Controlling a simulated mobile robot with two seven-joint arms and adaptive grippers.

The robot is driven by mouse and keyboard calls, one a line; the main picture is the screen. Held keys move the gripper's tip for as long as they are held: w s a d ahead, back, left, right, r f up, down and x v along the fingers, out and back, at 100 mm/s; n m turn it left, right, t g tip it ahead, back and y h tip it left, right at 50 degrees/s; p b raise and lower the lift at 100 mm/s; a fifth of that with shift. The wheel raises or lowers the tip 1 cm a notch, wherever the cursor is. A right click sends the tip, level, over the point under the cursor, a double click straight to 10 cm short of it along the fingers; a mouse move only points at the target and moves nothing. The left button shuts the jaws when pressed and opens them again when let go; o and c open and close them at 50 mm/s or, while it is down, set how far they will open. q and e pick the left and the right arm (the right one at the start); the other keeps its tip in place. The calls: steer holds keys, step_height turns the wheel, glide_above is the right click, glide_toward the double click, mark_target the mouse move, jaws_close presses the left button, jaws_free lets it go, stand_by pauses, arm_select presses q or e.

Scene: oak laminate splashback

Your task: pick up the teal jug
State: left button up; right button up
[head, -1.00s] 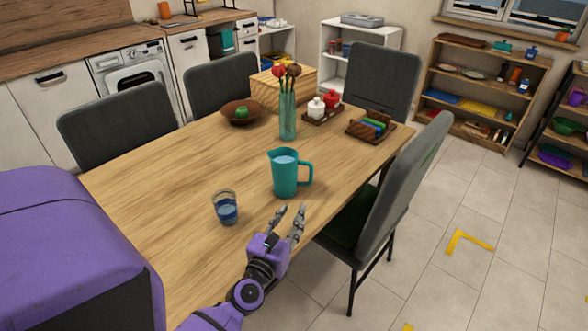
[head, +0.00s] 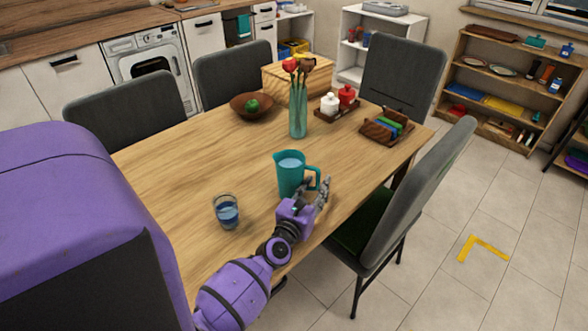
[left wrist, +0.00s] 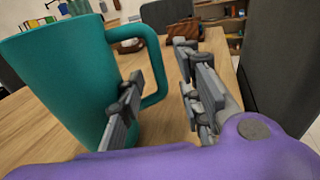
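The teal jug (head: 289,175) stands upright on the wooden table, with pale blue liquid showing inside its rim. Its handle faces right, toward my left gripper (head: 314,190). The gripper is at the handle side of the jug, with its fingers apart. In the left wrist view, the jug (left wrist: 70,75) fills the left side, and its handle appears between the two open fingers of my left gripper (left wrist: 163,98). One finger overlaps the jug's body in the picture; I cannot tell whether it touches. My right gripper is not in view.
A glass of blue liquid (head: 227,212) stands left of the jug. Behind are a flower vase (head: 298,115), a bowl with a green fruit (head: 252,106) and a wooden rack (head: 387,126). A grey chair (head: 420,190) stands close to the right of my gripper.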

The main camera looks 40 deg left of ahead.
arm_select(q)
steer(key=shift+x, duration=0.8)
steer(key=shift+f, duration=0.1)
steer(key=shift+c, duration=0.5)
jaws_close()
